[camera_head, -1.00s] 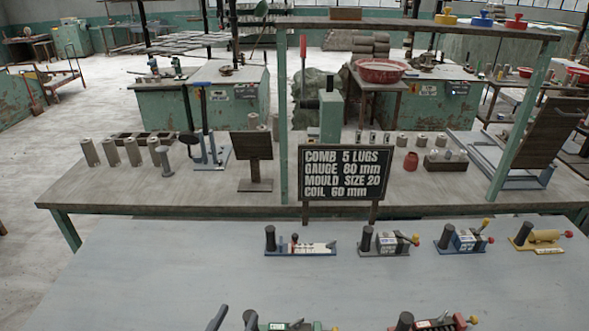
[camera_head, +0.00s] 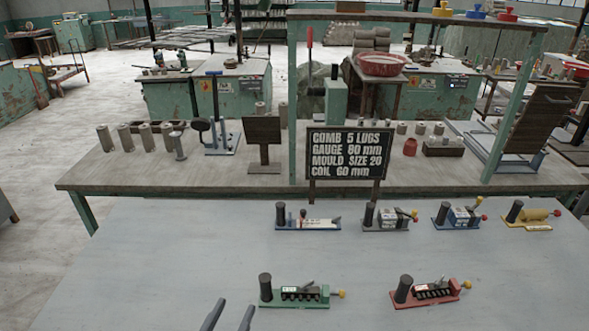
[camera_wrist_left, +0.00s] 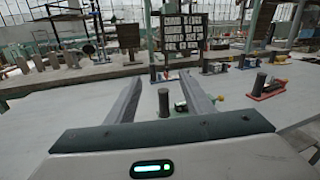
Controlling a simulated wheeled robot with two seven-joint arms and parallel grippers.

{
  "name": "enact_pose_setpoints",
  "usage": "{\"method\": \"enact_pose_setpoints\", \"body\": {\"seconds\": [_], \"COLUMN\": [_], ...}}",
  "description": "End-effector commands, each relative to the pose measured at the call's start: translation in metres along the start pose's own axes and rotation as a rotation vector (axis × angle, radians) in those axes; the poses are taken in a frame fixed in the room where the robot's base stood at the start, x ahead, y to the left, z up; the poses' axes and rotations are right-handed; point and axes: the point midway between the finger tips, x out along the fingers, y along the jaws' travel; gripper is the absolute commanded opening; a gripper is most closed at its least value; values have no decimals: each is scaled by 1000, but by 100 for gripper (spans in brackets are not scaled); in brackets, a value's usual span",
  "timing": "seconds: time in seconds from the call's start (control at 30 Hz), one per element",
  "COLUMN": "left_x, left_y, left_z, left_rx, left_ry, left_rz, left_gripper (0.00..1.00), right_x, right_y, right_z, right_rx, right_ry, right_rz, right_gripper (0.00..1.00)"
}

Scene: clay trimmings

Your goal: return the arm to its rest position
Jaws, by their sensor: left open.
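My left gripper (camera_head: 230,316) shows at the bottom edge of the head view, with only its two fingertips in the picture. Its fingers are apart and nothing is between them. In the left wrist view the same gripper (camera_wrist_left: 164,92) reaches forward over the grey table, open and empty. The green-based device (camera_head: 296,293) stands just beyond and to the right of the fingertips, apart from them in the head view. The rest of my left arm is out of the head view. My right gripper is in neither view.
A red-based device (camera_head: 430,291) stands right of the green one. A row of several devices, including a blue-based one (camera_head: 307,224), stands farther back. A black sign (camera_head: 348,153) rises behind them at the wooden bench (camera_head: 230,183). The grey table's left part (camera_head: 150,260) is clear.

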Motion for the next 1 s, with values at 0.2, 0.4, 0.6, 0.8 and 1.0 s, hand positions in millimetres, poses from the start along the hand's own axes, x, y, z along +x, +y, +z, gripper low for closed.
{"method": "enact_pose_setpoints", "body": {"seconds": [0.2, 0.4, 0.6, 0.8, 1.0], "left_x": [-3, -10, -26, -66, -128], "left_y": [15, 34, 62, 91, 95], "left_z": [-2, -7, -21, -55, -100], "left_rx": [-162, -380, -724, -1259, -1832], "left_ry": [22, 44, 67, 71, 18], "left_rz": [74, 175, 342, 636, 1027], "left_gripper": [47, 47, 47, 47, 47], "right_x": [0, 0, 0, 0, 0], "right_y": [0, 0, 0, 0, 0], "right_z": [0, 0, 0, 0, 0], "right_rx": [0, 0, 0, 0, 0], "right_ry": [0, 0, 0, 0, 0], "right_rz": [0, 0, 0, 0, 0], "right_gripper": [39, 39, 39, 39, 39]}}
